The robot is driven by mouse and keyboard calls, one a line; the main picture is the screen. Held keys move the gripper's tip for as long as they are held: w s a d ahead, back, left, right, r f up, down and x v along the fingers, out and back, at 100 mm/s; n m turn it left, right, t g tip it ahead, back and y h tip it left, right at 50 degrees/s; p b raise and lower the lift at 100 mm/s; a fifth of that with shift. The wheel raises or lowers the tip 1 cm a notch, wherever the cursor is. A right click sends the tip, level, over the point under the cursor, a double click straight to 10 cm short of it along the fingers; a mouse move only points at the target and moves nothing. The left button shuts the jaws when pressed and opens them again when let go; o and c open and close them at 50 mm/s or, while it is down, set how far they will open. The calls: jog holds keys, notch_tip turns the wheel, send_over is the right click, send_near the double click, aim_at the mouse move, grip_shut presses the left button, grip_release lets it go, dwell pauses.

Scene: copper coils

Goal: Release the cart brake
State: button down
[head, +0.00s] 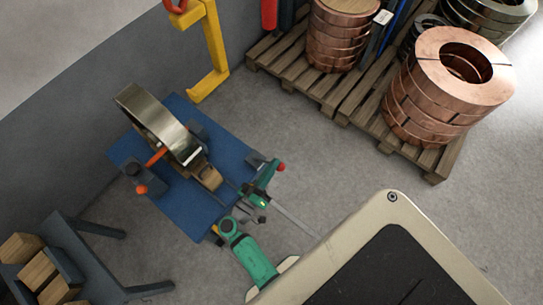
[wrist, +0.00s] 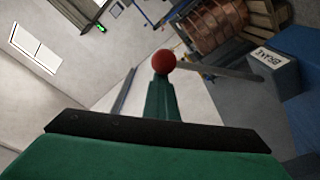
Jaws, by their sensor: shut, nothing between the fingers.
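The brake is a grey box (wrist: 274,68) marked BRAKE at the right of the wrist view, beside the blue cart (wrist: 300,45). A thin grey lever runs from it to a red ball knob (wrist: 164,61). In the head view the box (head: 255,160) sits at the right corner of the blue cart (head: 205,222), with the red knob (head: 281,167) just right of it. My green gripper (head: 271,172) is shut and empty, its tip close beside the knob and lever. In the wrist view the gripper tip (wrist: 160,86) lies just below the knob; I cannot tell whether they touch.
A metal coil (head: 150,115) with orange-ended parts stands on the cart. A pallet (head: 340,105) of copper coils (head: 450,85) is at the upper right. Floor between cart and pallet is clear.

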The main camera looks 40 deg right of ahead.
jog(key=shift+s+f, duration=0.1)
jog(key=shift+f, duration=0.15)
jog(key=v, duration=1)
jog(key=shift+w, duration=0.25)
